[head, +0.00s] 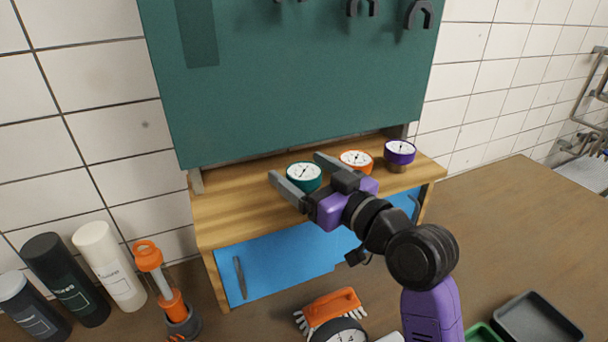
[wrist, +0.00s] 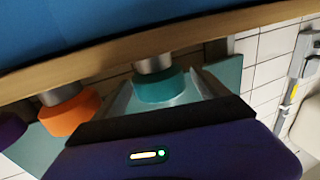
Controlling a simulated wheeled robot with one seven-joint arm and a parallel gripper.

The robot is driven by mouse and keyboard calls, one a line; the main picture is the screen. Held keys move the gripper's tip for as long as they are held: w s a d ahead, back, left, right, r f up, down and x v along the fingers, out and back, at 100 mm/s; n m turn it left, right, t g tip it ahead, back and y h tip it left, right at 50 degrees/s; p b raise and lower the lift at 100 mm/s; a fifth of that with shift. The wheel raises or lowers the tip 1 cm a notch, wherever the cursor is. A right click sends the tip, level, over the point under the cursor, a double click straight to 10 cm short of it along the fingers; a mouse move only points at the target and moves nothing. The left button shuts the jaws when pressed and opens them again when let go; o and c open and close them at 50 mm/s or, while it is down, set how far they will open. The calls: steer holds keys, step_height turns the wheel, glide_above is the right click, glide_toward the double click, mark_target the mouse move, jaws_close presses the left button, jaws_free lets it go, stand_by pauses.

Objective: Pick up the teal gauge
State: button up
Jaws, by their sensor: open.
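The teal gauge (head: 304,176) has a round white dial and stands on the wooden shelf (head: 223,223) below the green board. In the wrist view the teal gauge (wrist: 160,86) sits between the two fingers, its silver base against the shelf. My gripper (head: 302,173) is open, with one finger on either side of the gauge. I cannot tell whether either finger touches it.
An orange gauge (head: 356,161) and a purple gauge (head: 399,152) stand to the right on the same shelf. The green board (head: 300,75) rises behind. Blue doors (head: 285,264) are below.

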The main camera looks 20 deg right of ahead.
steer(key=c, duration=1.6)
steer(key=shift+r, duration=0.15)
